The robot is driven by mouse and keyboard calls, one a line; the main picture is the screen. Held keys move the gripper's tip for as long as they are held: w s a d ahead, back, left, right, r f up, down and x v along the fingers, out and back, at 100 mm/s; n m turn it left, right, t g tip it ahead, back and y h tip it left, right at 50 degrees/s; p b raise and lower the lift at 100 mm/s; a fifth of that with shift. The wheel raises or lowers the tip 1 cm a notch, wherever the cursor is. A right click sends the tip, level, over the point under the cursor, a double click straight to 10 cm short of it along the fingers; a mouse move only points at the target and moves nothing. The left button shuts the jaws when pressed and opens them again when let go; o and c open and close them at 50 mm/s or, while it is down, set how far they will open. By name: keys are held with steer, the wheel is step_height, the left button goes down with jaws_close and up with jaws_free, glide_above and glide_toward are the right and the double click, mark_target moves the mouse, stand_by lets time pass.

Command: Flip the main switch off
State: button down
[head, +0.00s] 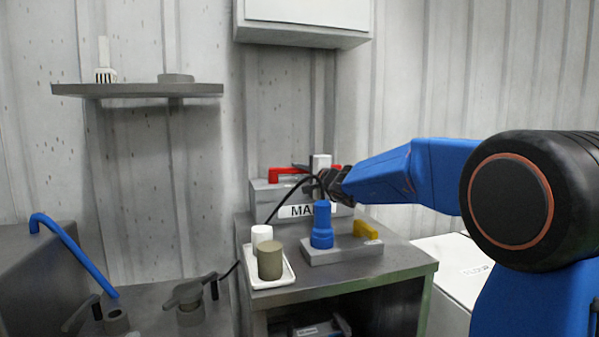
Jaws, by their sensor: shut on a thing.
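The main switch is a grey box (262,195) with a white label reading "MA", the rest hidden, at the back of the grey cabinet top. A red bar handle (288,173) spans its top. My gripper (314,176) reaches in from the right and is shut on the red handle, near its middle. The dark fingers, a black cable and a white upright piece (321,163) overlap there, so the exact contact is partly hidden.
In front stands a grey block (345,254) with a blue knob (321,225) and a yellow piece (366,230). Left of it, a white tray (272,282) holds a white cup (261,235) and an olive cup (270,260). A wall cabinet (303,22) hangs above.

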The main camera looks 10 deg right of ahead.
steer(key=c, duration=1.9)
jaws_free()
